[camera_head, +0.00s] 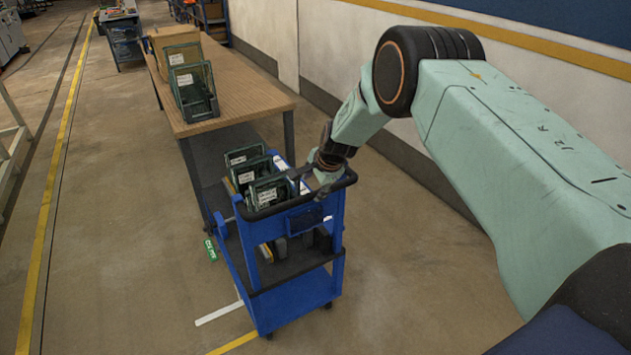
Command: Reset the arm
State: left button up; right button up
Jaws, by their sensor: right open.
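My right arm comes in from the right, and my right gripper (308,180) is at its end, over the right part of the blue cart (297,277). The gripper is open and small in the picture; its fingers are close to dark framed racks with white labels, and I cannot tell whether they touch. The front rack (268,192) stands in the cart's top tray, with more racks behind it. No washer shows. My left gripper is out of the picture.
A long wooden table (245,92) stands behind the cart, bearing more dark racks (193,90) and a cardboard box (168,42). A wall (345,55) runs along the right. The floor left of the table is clear, with a yellow line (45,215).

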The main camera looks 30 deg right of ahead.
jog(key=shift+s+r, duration=0.25)
jog(key=shift+r, duration=0.2)
jog(key=s+a+f+n+g+b, duration=0.2)
jog(key=s+f+n+b, duration=0.3)
jog(key=s+f+b, duration=0.3)
jog(key=s+a+f+n+g+b, duration=0.2)
jog(key=s+f+n+b, duration=0.4)
jog(key=s+f, duration=1)
jog(key=s+a+f+n+g+b, duration=0.1)
jog(key=s+a+f+n+b, duration=0.3)
jog(key=s+f+b, duration=0.7)
jog(key=s+f+n, duration=0.1)
jog(key=s, duration=1.3)
jog(key=shift+s+a+n+g+h, duration=0.3)
jog(key=shift+s+n+g, duration=0.1)
